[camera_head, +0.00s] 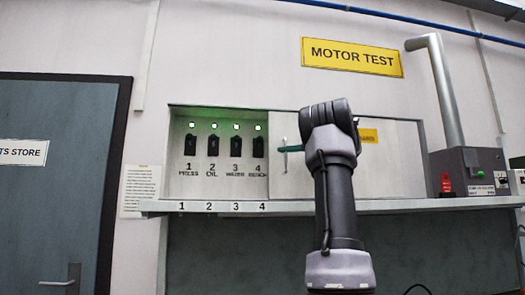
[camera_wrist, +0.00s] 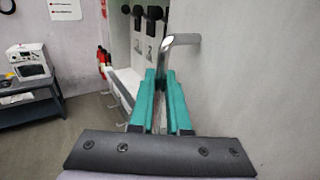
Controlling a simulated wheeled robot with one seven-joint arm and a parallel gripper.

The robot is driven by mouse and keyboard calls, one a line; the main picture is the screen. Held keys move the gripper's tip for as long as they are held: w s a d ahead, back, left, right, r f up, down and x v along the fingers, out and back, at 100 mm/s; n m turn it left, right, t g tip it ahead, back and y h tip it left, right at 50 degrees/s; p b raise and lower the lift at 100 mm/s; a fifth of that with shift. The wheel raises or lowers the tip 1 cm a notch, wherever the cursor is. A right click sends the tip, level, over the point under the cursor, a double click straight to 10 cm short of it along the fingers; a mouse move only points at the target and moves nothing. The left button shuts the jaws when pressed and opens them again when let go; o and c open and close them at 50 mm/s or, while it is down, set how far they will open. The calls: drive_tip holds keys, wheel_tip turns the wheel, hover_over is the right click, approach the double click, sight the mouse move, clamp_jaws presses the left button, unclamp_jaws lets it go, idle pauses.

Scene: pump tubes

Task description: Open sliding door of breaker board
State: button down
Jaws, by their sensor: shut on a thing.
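The breaker board (camera_head: 215,122) is a recessed box on the wall. Its left part is uncovered and shows several black breakers (camera_head: 213,146), each under a lit green lamp. The pale sliding door (camera_head: 400,150) covers the right part. My gripper (camera_head: 290,149) is at the door's left side, with its teal fingers pointing left. In the wrist view, the fingers (camera_wrist: 161,98) are shut on the bent metal door handle (camera_wrist: 180,40), whose top end sticks out above them. My arm hides the middle of the door in the head view.
A ledge (camera_head: 330,206) runs below the board. A grey machine (camera_head: 470,170) with a pipe and a red item (camera_head: 446,184) stand on it to the right. A blue-grey door (camera_head: 60,190) is at far left. The wrist view shows a side table (camera_wrist: 35,105).

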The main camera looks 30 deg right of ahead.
drive_tip(key=s+d, duration=0.2)
drive_tip(key=d, duration=0.6)
drive_tip(key=shift+s, duration=0.25)
drive_tip(key=c, duration=0.9)
unclamp_jaws()
drive_tip(key=shift+a, duration=0.1)
drive_tip(key=shift+s, duration=0.1)
drive_tip(key=v, duration=1)
drive_tip(key=shift+s+d, duration=0.2)
drive_tip(key=shift+d, duration=0.1)
